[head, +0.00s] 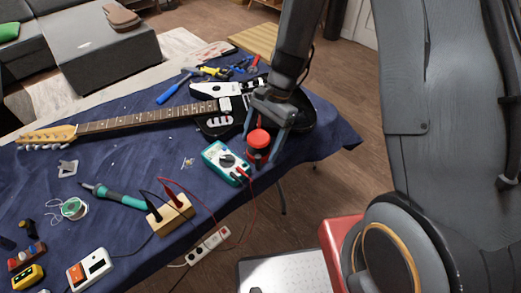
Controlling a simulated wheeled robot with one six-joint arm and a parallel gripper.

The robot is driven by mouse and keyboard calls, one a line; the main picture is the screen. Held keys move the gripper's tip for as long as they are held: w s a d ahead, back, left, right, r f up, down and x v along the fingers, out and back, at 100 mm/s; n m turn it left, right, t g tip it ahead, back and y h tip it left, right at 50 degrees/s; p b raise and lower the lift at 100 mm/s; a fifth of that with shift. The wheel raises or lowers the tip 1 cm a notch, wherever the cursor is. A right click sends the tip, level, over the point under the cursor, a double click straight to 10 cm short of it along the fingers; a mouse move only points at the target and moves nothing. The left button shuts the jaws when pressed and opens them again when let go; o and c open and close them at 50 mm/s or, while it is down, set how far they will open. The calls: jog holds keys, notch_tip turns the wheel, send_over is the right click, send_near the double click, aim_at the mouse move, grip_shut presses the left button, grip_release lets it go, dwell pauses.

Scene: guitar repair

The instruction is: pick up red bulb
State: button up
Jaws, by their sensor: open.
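The red bulb (258,139) is a rounded red top on a darker red and black cylinder, upright near the right front edge of the blue-covered table. My gripper (263,145) reaches down from above behind it, open. One finger is at the left of the bulb and the other at its right, and both overlap its outline in this view. I cannot tell whether either finger touches it. The bulb's back side is hidden.
A teal multimeter (226,162) lies close to the left of the bulb, with red and black leads running to a wooden block (170,214). A black electric guitar (200,115) lies behind. A teal soldering iron (118,197) lies further left. The table edge is close in front.

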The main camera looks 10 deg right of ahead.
jog(key=shift+x, duration=0.85)
jog(key=c, duration=1.4)
jog(key=shift+r, duration=0.1)
